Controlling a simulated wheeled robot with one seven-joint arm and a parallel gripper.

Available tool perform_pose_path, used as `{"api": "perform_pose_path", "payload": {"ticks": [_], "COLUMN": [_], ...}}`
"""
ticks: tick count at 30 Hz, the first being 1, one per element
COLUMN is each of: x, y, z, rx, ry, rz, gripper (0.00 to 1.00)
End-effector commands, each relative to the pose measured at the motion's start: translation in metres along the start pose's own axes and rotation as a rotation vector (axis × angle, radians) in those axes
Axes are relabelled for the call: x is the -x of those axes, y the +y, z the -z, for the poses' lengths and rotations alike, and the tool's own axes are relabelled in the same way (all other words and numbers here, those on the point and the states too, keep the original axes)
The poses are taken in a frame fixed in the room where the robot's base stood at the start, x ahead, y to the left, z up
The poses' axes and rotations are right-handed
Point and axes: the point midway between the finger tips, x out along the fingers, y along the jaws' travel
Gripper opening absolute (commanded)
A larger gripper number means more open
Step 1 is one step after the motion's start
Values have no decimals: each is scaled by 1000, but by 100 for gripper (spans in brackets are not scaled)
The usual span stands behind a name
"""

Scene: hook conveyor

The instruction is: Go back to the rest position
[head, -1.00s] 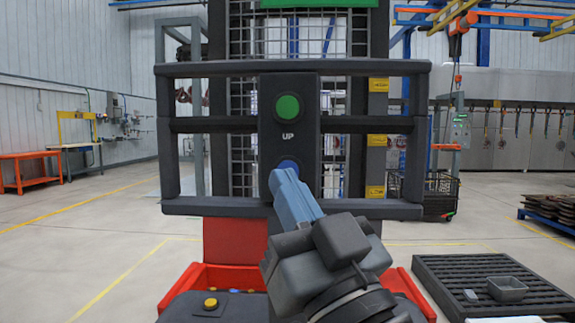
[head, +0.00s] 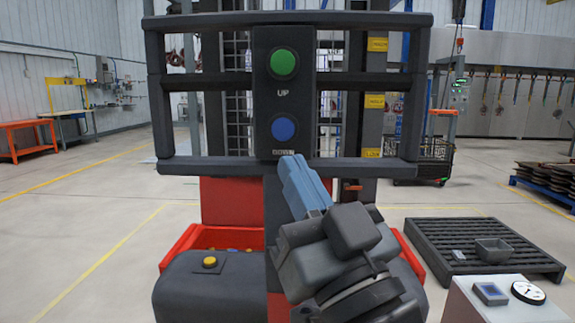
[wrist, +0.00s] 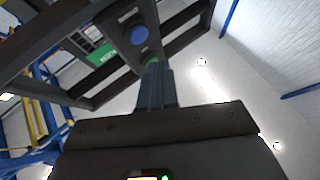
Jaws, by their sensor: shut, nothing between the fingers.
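My gripper (head: 298,168) is shut and empty, with its blue-grey fingers pointing up and slightly left. In the head view it is just below the lower edge of the dark control panel (head: 284,92). The panel has a green button (head: 284,63) marked UP and a blue button (head: 284,129) with a partly covered label below it. In the wrist view the closed fingers (wrist: 154,75) point toward the panel, and the blue button (wrist: 138,35) shows past their tips. I cannot tell from these views whether the tips touch the panel.
A dark rail frame (head: 160,100) surrounds the panel. Below it is a red bin (head: 195,237) and a dark housing with a yellow button (head: 209,262). At right are a slatted dark pallet (head: 430,232) and a white stand (head: 460,305) with a gauge. Open floor lies left.

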Motion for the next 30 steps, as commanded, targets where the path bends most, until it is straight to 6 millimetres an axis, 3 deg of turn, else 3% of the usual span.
{"api": "perform_pose_path", "payload": {"ticks": [6,15,23,30], "x": [82,205,311,400], "y": [30,56,63,56], "z": [-54,-93,-98,-81], "rx": [12,35,55,69], "ry": [-138,-320,-478,-626], "rz": [-90,-210,-306,-385], "gripper": [0,0,0,0]}}
